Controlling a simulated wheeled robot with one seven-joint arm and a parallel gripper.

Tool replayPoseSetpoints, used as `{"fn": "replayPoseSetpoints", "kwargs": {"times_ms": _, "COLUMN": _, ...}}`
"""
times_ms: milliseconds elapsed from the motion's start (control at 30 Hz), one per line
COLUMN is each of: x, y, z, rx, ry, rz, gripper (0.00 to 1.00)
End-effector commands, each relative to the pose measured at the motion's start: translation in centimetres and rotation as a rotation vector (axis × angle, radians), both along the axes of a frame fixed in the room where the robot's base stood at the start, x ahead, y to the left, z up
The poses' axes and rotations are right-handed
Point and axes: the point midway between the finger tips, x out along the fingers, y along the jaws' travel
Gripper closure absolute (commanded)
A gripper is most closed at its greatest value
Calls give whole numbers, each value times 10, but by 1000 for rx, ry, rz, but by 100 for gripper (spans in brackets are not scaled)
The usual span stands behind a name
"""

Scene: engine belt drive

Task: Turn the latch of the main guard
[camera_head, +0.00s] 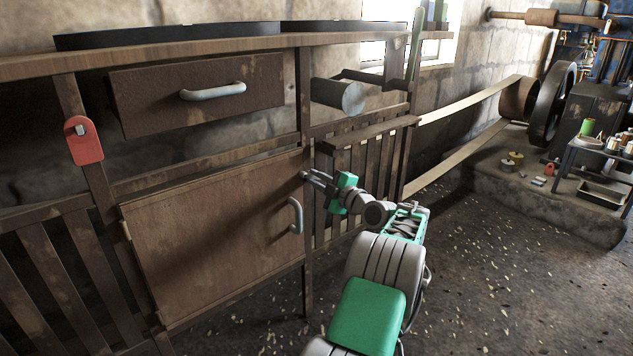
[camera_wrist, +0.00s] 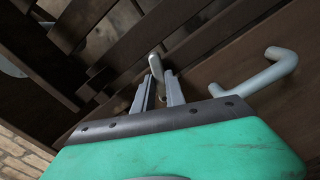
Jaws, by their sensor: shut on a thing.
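The main guard (camera_head: 205,235) is a brown wooden panel low in the bench frame, with a pale curved handle (camera_head: 297,216) near its right edge. The handle also shows in the wrist view (camera_wrist: 262,74). The latch (camera_wrist: 155,66) is a small pale metal piece by the post at the guard's upper right corner. My gripper (camera_head: 308,178) reaches it from the right, and its two grey fingers are shut on the latch. In the head view the fingers mostly hide the latch.
A drawer (camera_head: 200,95) with a grey handle sits above the guard. A red tag (camera_head: 84,141) hangs on the left post. A grey roller (camera_head: 340,97) juts out above my gripper. A flat belt (camera_head: 465,160) runs to a wheel at right. The floor (camera_head: 480,290) at right is open.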

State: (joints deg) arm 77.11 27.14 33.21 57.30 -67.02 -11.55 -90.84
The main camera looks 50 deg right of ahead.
Motion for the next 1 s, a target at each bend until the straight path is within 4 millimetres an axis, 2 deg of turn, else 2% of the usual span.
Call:
{"fn": "replayPoseSetpoints", "kwargs": {"times_ms": 200, "x": 0, "y": 0, "z": 0, "rx": -178, "ry": 40, "rz": 0, "gripper": 100}}
{"fn": "replayPoseSetpoints", "kwargs": {"times_ms": 500, "x": 0, "y": 0, "z": 0, "rx": -349, "ry": 79, "rz": 0, "gripper": 100}}
{"fn": "replayPoseSetpoints", "kwargs": {"times_ms": 1000, "x": 0, "y": 0, "z": 0, "rx": -417, "ry": 94, "rz": 0, "gripper": 100}}
